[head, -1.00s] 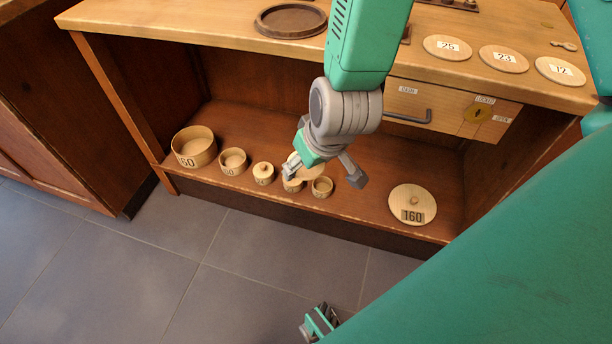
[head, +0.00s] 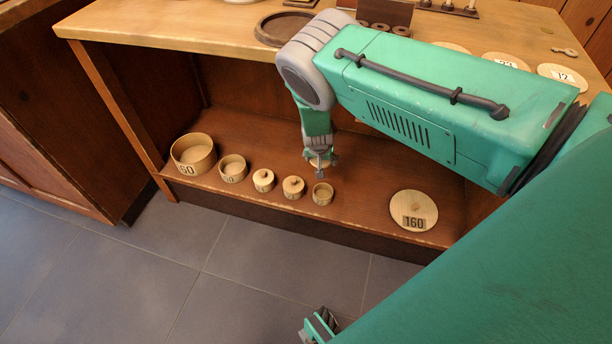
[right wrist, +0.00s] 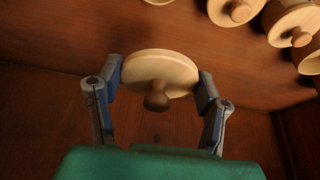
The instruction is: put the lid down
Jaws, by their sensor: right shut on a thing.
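The round pale wooden lid (right wrist: 178,66) with a darker knob (right wrist: 156,98) is between the two fingers of my right gripper (right wrist: 158,80), which is shut on its rim. Whether the lid touches the shelf I cannot tell. My left gripper (head: 319,326) shows only partly at the bottom edge, and its fingers are unclear.
A lid marked 160 (head: 413,210) lies on the right. Bare shelf (head: 365,190) lies between. The tabletop (head: 180,35) overhangs it.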

